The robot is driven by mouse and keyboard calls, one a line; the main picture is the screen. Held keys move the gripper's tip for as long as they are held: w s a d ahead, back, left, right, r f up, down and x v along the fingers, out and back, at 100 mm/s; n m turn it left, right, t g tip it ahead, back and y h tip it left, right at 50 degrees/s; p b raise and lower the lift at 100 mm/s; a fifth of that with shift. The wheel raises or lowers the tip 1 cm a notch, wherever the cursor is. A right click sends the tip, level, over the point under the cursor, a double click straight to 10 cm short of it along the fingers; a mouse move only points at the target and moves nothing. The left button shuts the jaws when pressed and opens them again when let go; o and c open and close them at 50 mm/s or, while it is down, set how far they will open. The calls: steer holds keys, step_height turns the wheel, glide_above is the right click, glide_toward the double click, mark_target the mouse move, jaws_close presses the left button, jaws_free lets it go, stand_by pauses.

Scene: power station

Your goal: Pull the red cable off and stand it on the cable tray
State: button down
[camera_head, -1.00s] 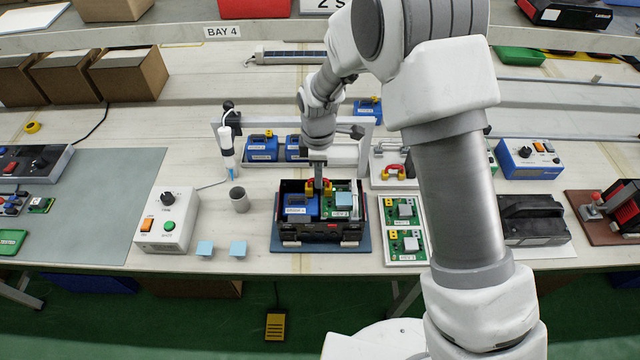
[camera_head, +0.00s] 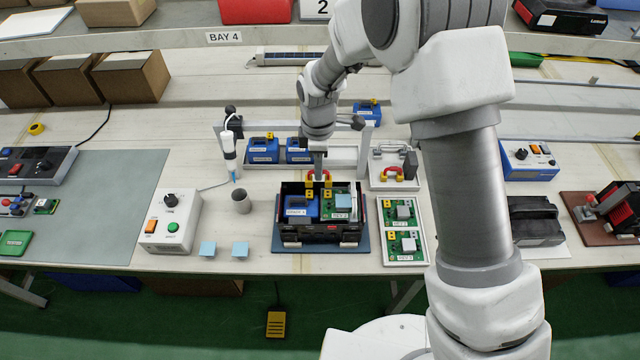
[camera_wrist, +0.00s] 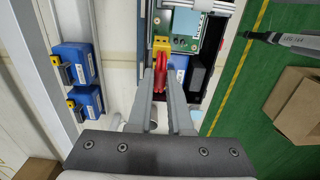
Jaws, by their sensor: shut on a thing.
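My gripper (camera_head: 319,160) is shut on the red cable (camera_head: 319,173), a short arch with yellow ends, above the open black box (camera_head: 322,232). In the box are a blue battery (camera_head: 299,205) and a green board (camera_head: 330,213), with yellow sockets on them. The cable's yellow ends appear just above these sockets; a small gap is hard to judge. In the wrist view the red cable (camera_wrist: 160,72) is between the fingers, with a yellow block (camera_wrist: 161,44) beyond. The white tray (camera_head: 378,184), right of the box, holds another red cable (camera_head: 399,173) with yellow ends.
A white tray with two green boards (camera_head: 403,213) is right of the box. Blue batteries (camera_head: 263,150) stand in a rack behind. A grey cup (camera_head: 241,201) and control box (camera_head: 173,220) are at left. My arm covers the area right of the trays.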

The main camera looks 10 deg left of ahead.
steer(key=shift+r+p, duration=1.05)
steer(key=shift+r, duration=1)
steer(key=shift+d, duration=0.1)
